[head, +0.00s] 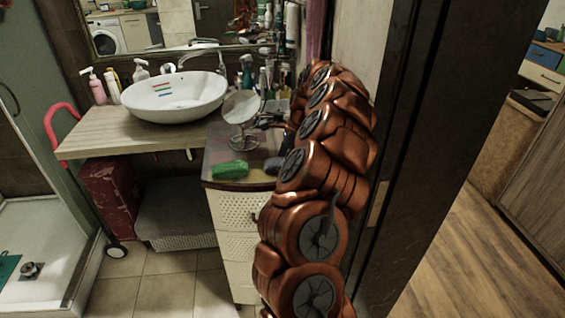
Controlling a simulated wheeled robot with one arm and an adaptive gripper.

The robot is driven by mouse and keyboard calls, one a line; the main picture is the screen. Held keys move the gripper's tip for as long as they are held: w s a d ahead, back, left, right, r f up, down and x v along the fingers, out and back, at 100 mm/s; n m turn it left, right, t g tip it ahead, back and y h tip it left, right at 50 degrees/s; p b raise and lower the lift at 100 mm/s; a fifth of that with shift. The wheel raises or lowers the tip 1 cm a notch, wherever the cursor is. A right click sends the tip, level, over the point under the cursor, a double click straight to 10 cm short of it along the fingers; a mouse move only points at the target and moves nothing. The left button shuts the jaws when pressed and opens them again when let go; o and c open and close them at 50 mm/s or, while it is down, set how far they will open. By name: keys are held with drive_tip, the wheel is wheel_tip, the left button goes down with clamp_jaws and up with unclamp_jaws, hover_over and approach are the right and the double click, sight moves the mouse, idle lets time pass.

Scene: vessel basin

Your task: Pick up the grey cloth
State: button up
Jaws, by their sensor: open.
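A small dark grey piece that looks like the grey cloth (272,166) lies on top of the white drawer cabinet (232,214), right of a green cloth (230,169). My copper-coloured arm rises in front of the cabinet's right side and covers part of its top. The right end of the grey piece is close to the arm's outline, so its full extent is unclear. I cannot make out my gripper; the arm hides the area where it bends away. No contact with the cloth is visible.
A round mirror on a stand (241,108) and several bottles stand behind the cloths. A white basin (177,97) sits on the wooden counter (120,131) to the left. A dark door frame (432,130) stands close right of my arm. Tiled floor (165,285) is open in front.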

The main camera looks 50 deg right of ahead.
drive_tip(key=c, duration=1)
drive_tip(key=shift+c, duration=0.2)
drive_tip(key=shift+r, duration=0.1)
drive_tip(key=shift+r+b, duration=1.6)
drive_tip(key=shift+r, duration=3.3)
